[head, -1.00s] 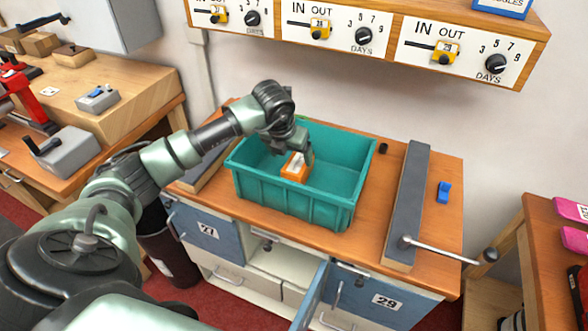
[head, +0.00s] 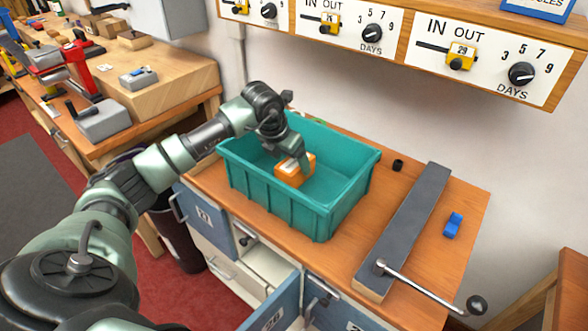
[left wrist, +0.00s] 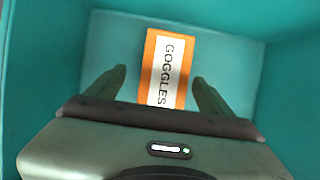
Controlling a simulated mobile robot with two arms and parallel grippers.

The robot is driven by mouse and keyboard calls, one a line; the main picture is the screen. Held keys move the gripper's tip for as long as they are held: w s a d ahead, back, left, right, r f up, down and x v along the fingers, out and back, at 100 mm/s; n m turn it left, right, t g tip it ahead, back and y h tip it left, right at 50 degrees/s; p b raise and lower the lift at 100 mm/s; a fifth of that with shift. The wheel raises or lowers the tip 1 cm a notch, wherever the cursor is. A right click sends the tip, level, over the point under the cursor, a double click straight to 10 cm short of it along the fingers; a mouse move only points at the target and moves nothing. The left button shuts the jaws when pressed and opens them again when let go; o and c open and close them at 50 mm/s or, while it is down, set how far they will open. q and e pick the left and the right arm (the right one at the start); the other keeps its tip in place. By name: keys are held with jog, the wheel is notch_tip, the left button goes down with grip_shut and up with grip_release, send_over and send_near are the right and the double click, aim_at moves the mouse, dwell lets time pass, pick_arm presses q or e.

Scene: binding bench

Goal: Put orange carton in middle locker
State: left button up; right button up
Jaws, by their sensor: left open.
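The orange carton (head: 288,176) lies inside the teal bin (head: 290,208) on the bench top. In the left wrist view the carton (left wrist: 152,93) shows a white label reading GOGGLES. My left gripper (head: 298,158) reaches down into the bin at the carton. In the left wrist view its two open fingers (left wrist: 158,76) stand on either side of the carton, with a gap on each side. The middle locker (head: 266,264) is below the bench top, and its blue door (head: 270,308) stands swung open. My right gripper is not in view.
Blue locker doors flank the middle one, the left marked 27 (head: 205,218). A grey-topped bar with a lever handle (head: 430,288) lies right of the bin. A blue clip (head: 453,225) and a small black knob (head: 397,165) lie nearby. A dark waste bin (head: 178,240) stands left.

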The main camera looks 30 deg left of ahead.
aim_at(292, 163)
pick_arm(q)
jog(key=x, duration=0.1)
jog(key=p+x, duration=0.1)
jog(key=x, duration=0.1)
jog(key=shift+d+f, duration=0.3)
jog(key=shift+d, duration=0.05)
jog(key=shift+w+a+f, duration=0.1)
jog(key=shift+w+f, duration=0.05)
jog(key=shift+f, duration=0.15)
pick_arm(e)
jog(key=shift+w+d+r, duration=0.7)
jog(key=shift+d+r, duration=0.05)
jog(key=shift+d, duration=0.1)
pick_arm(q)
jog(key=shift+f+b, duration=0.2)
jog(key=shift+b, duration=0.1)
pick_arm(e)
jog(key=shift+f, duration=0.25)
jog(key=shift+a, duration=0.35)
pick_arm(q)
jog(key=c, duration=1.7)
jog(key=shift+c, duration=0.2)
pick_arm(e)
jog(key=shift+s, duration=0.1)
pick_arm(q)
jog(key=shift+r, duration=0.1)
